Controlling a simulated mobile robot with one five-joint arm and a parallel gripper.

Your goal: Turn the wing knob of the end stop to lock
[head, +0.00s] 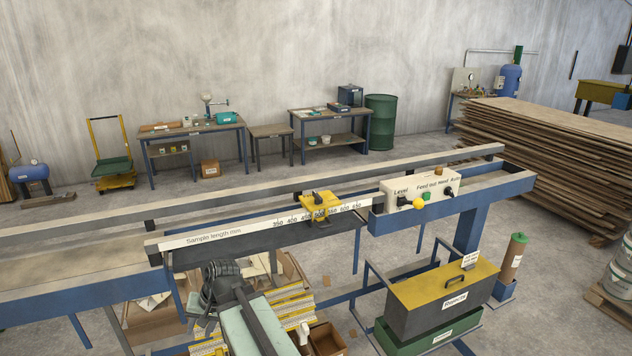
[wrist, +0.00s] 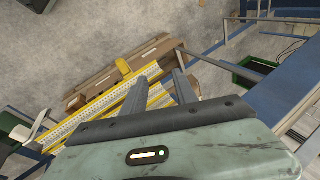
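The yellow end stop (head: 321,209) sits on the sample-length scale rail (head: 262,228), toward the scale's right part. Its dark wing knob (head: 319,197) is on top; its exact angle is too small to tell. My gripper (wrist: 161,77) shows two grey fingers apart with nothing between them, so it is open. In the head view my arm is at the lower middle, in front of the rail, left of and below the end stop and well apart from it. The end stop and its knob are not in the wrist view.
A control box (head: 419,188) with knobs and buttons stands right of the end stop. The blue machine frame (head: 455,205) runs across. Below are a yellow-lidded box (head: 440,285), a green bin (head: 430,331) and yellow-edged strips (wrist: 105,108). The space above the rail is free.

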